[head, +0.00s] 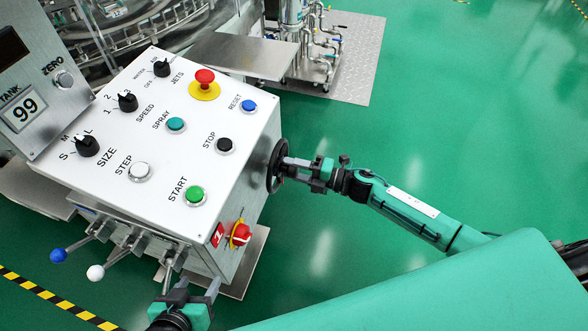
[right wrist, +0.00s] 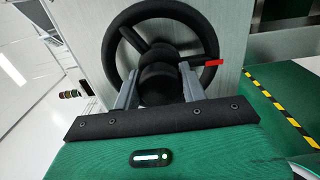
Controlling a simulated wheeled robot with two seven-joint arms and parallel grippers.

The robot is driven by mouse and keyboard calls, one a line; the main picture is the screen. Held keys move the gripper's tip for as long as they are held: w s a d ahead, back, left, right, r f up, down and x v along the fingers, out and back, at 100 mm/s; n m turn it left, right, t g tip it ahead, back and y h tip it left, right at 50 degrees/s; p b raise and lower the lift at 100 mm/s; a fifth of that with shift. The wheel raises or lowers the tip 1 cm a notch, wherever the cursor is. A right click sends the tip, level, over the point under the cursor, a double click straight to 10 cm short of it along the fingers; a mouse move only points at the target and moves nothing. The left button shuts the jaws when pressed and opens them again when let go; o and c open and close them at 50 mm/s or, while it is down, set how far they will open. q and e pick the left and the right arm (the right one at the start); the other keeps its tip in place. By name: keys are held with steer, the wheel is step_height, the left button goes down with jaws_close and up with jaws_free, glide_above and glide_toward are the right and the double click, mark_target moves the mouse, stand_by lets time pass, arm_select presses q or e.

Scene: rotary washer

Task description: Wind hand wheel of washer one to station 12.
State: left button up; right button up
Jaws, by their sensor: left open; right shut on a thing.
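The black hand wheel (head: 275,165) is on the right side of the white control box, seen nearly edge-on in the head view. In the right wrist view the wheel (right wrist: 205,38) shows face-on, with dark spokes, a hub (right wrist: 158,82) and a red pointer (right wrist: 208,63). My right gripper (head: 287,163) is shut on the hub, one finger on each side in the right wrist view (right wrist: 158,88). My left gripper (head: 190,282) is open below the box's front, touching nothing I can make out. A display (head: 23,110) marked TANK reads 99.
The sloping panel (head: 150,110) carries several buttons and knobs. Levers with blue (head: 58,256) and white (head: 95,272) balls stick out front. Green floor (head: 450,110) is clear at right.

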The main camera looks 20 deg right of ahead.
stand_by(0.4)
steer(key=o, duration=1.4)
steer(key=shift+c, duration=0.2)
arm_select(q)
steer(key=shift+s+a+r+g+p, duration=0.1)
steer(key=shift+s+a+g+p, duration=0.05)
steer(key=shift+a+g+p, duration=0.2)
arm_select(e)
steer(key=v, duration=1.4)
arm_select(q)
steer(key=shift+a+f, duration=0.15)
steer(key=shift+f, duration=0.05)
steer(key=shift+s, duration=0.1)
